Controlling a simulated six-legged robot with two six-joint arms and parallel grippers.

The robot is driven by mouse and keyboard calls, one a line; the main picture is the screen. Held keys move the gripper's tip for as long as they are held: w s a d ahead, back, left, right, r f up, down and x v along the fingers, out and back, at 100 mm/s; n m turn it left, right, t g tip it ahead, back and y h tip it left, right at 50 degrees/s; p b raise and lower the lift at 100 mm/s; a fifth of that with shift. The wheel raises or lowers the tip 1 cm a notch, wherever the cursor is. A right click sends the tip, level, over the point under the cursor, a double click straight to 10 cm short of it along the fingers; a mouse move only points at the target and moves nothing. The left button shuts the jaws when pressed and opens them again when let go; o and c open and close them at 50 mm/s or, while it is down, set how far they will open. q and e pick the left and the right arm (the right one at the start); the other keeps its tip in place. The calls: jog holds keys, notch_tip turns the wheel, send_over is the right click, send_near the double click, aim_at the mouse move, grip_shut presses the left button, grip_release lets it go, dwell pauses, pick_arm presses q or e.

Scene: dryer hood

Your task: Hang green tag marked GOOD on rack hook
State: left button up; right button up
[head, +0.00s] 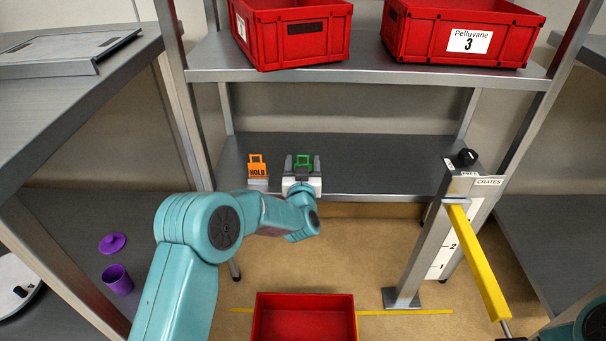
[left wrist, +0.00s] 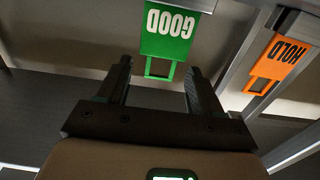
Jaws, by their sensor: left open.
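The green tag (head: 303,161) marked GOOD stands near the front edge of the middle shelf, partly hidden by my left gripper. In the left wrist view the green tag (left wrist: 168,32) appears upside down, its lettered end at a pale grey holder (left wrist: 202,4). Its open loop lies between the fingertips. My left gripper (head: 302,164) is open around this loop, with a visible gap on both sides; its fingers also show in the left wrist view (left wrist: 157,72). An orange tag (head: 257,168) marked HOLD stands just left of it. I cannot make out a rack hook.
Two red crates (head: 468,40) sit on the upper shelf (head: 365,73). Another red crate (head: 303,300) is low in front. A post with a CRATES sign (head: 488,181) and a yellow bar (head: 478,262) stands at right. A purple cup (head: 117,280) is at left.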

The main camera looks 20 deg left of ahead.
pick_arm(q)
jog(key=c, duration=1.1)
